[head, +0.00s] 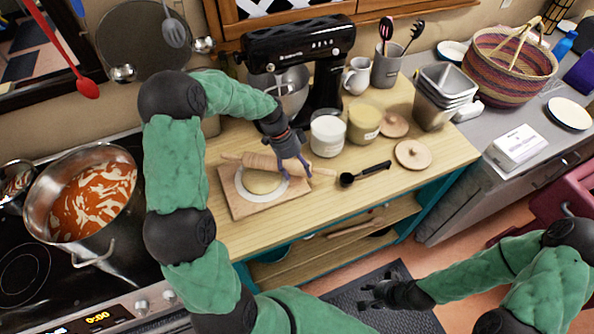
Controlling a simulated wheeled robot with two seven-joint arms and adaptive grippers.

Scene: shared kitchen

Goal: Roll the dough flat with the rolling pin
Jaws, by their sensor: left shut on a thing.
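The wooden rolling pin (258,161) lies across the far part of a square wooden board (236,205) on the counter. The pale round dough (262,182) lies on a white round area on the board, just in front of the pin. The pin partly covers the dough's far edge; I cannot tell whether they touch. My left gripper (295,169) is shut on the rolling pin near its right end, coming from above. My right gripper (366,290) is empty, with its fingers apart, over the dark floor mat in front of the counter.
A black stand mixer (298,62) stands behind the board. Two jars (328,134), wooden lids (413,154) and a black scoop (364,174) are to the right. A pot of red sauce (82,195) is on the stove at left. The counter's front right is clear.

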